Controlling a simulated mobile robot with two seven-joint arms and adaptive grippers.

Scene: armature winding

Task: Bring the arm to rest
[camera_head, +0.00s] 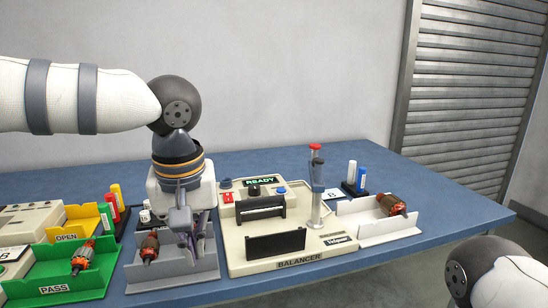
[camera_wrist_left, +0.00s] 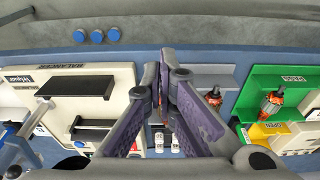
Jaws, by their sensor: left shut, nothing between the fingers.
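My left arm (camera_head: 85,98) comes in from the left, and its left gripper (camera_head: 196,250) points down over the grey tray (camera_head: 190,275) between the green PASS tray and the balancer. In the left wrist view the fingers of the left gripper (camera_wrist_left: 158,72) meet at the tips with nothing between them. An armature (camera_head: 150,247) lies in that grey tray, to the left of the fingers, and also shows in the left wrist view (camera_wrist_left: 214,96). Part of my right arm (camera_head: 490,275) shows at the lower right; its gripper is out of the picture.
The balancer (camera_head: 290,255) reads READY and stands right of the left gripper, close by. The green PASS tray (camera_head: 60,285) holds an armature (camera_head: 82,257). A right-hand tray (camera_head: 365,228) holds another armature (camera_head: 392,204). Coloured bottles stand behind. The blue table (camera_head: 450,215) is clear at far right.

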